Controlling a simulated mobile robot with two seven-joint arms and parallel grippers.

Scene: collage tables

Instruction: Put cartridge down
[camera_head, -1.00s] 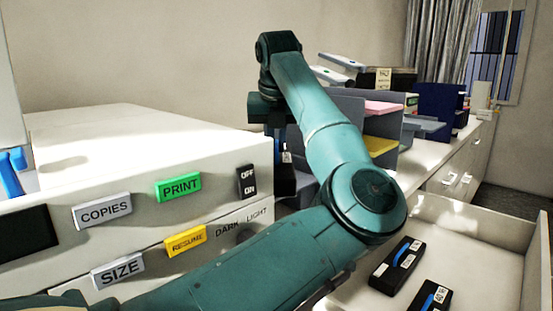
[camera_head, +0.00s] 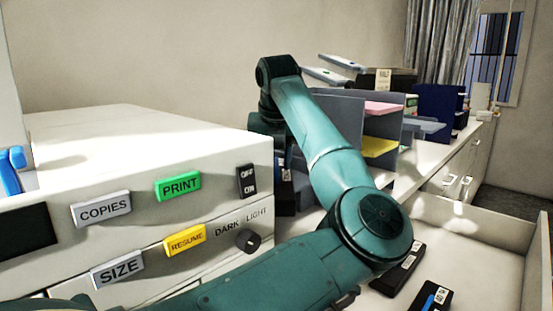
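My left gripper (camera_head: 272,138) points down just past the right end of the white copier, and its fingers are mostly hidden by the copier and my forearm. A black cartridge (camera_head: 285,200) with a small white label hangs directly beneath it and has moved with it, so the gripper seems shut on it. Its lower part is hard to make out, and I cannot tell whether it touches a surface. Two more black cartridges lie in the open drawer at lower right: one (camera_head: 408,268) partly behind my elbow, the other (camera_head: 431,299) with a blue strip. My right gripper is not in view.
The copier (camera_head: 130,140) fills the left, with PRINT, COPIES, SIZE and RESUME buttons. Grey shelves (camera_head: 345,112) with pink and yellow sheets stand behind my arm. A dark blue holder (camera_head: 440,108) is farther back. The drawer (camera_head: 480,240) has bare room on its right.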

